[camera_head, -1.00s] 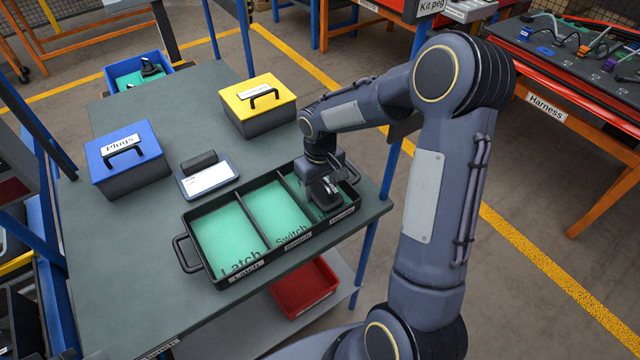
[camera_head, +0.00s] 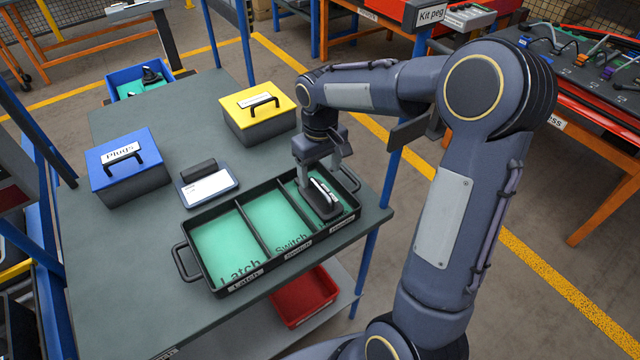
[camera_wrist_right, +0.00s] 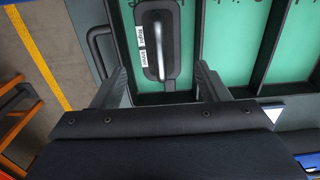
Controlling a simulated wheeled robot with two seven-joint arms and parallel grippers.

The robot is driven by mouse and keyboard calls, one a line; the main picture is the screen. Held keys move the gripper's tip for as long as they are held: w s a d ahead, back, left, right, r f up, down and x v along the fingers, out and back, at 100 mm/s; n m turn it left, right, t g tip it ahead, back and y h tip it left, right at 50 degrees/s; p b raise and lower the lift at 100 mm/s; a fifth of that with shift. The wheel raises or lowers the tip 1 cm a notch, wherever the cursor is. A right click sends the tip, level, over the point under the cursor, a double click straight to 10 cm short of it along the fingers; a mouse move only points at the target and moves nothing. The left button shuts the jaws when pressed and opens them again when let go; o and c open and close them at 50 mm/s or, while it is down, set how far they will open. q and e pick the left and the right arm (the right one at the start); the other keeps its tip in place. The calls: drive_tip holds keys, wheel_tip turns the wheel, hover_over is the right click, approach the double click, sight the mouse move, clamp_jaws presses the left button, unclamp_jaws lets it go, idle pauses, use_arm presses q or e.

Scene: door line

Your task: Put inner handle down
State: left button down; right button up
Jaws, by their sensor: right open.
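The inner handle (camera_head: 321,196), a dark oblong plate with a light grey lever, lies in the right compartment of the black three-part tray (camera_head: 231,285). In the right wrist view the handle (camera_wrist_right: 160,45) shows a white label on its plate. My right gripper (camera_head: 322,172) is above the far side of that compartment, fingers pointing down. Its two fingers are apart with nothing between them, and the handle lies beyond the fingertips in the wrist view (camera_wrist_right: 160,85). The compartments marked Latch (camera_head: 225,248) and Switch (camera_head: 272,220) look empty. My left gripper is not in view.
A blue Plugs box (camera_head: 135,178), a yellow-lidded box (camera_head: 258,120) and a small panel with a white card (camera_head: 208,186) stand on the grey table. A red bin (camera_head: 303,297) is on the shelf below.

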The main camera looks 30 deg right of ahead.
sight(320, 187)
wheel_tip(320, 187, up, 3)
drive_tip(key=shift+s+r, duration=0.1)
drive_tip(key=s+a+r+m+t+y, duration=0.1)
drive_tip(key=s+a+t+y, duration=0.1)
drive_tip(key=s, duration=0.9)
drive_tip(key=s+a+r+m+t+y, duration=0.1)
drive_tip(key=s+a+t, duration=0.2)
drive_tip(key=s, duration=0.8)
drive_tip(key=shift+a+r+m+t+y, duration=0.3)
drive_tip(key=shift+a+r+y, duration=0.1)
drive_tip(key=shift+a, duration=0.75)
